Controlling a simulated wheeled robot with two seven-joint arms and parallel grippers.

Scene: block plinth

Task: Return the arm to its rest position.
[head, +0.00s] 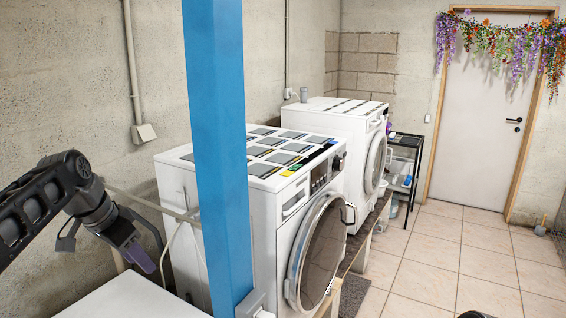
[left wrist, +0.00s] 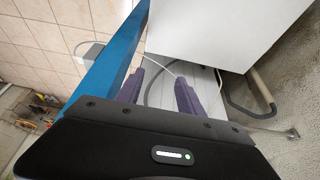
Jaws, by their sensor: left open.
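My left arm comes in from the left in the head view. A cable and a pale surface show beyond the fingers.
A blue post (head: 217,150) stands close to the right of my left gripper. Two white washing machines (head: 258,215) (head: 338,125) stand behind it on a wooden plinth. A black shelf (head: 404,165) and a white door (head: 486,120) are farther back. Tiled floor (head: 440,265) is clear at right.

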